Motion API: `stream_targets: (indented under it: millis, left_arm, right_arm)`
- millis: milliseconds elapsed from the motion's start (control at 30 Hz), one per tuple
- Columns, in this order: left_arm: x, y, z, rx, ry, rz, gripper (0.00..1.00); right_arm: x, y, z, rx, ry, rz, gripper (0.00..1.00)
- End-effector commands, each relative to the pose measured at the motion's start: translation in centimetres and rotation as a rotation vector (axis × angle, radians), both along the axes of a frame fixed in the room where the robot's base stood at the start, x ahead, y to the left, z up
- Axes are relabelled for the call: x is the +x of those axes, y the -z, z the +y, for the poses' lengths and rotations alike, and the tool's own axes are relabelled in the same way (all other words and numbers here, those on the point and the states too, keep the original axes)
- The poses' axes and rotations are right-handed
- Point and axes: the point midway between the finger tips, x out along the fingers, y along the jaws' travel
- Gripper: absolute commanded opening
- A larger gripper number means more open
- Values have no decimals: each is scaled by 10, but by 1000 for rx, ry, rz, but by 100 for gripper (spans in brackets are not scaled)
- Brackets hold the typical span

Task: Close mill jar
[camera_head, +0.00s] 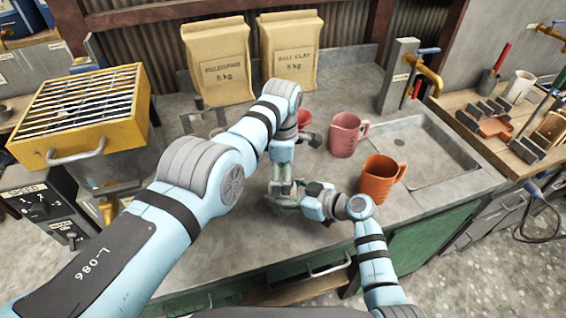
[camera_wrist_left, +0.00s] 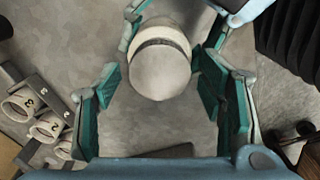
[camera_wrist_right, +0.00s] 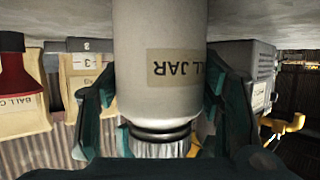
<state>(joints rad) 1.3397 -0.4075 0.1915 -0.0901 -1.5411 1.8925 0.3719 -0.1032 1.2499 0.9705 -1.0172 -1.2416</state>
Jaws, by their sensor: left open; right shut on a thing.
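The mill jar (camera_wrist_right: 160,55) is pale and cylindrical with a "JAR" label, upside down in the right wrist view. A dark ring and a ridged part show at its lower end there. My right gripper (camera_head: 296,202) is shut on the jar, a finger on each side. In the left wrist view, a pale round top with a dark band (camera_wrist_left: 160,75) sits between the spread teal fingers of my left gripper (camera_wrist_left: 157,92), which is open above it. In the head view my left gripper (camera_head: 281,180) points down and mostly hides the jar. I cannot tell whether the top is seated.
An orange jug (camera_head: 382,180) and a pink jug (camera_head: 346,136) stand to the right, near a sink (camera_head: 425,150). Two clay bags (camera_head: 218,62) (camera_head: 291,50) stand behind. A yellow grated box (camera_head: 80,105) is at left. The counter front is mostly clear.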

Motion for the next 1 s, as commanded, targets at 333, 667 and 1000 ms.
stream_targets:
  millis: [333, 667, 1000]
  left_arm:
    - [0, 3, 0, 0, 0, -1, 58]
    - [0, 3, 0, 0, 3, 0, 14]
    - [-1, 4, 1, 3, 858, -1, 13]
  right_arm:
    - [0, 0, 0, 0, 1, -2, 0]
    - [0, 0, 0, 0, 1, -2, 0]
    - [1, -1, 0, -1, 1, -3, 0]
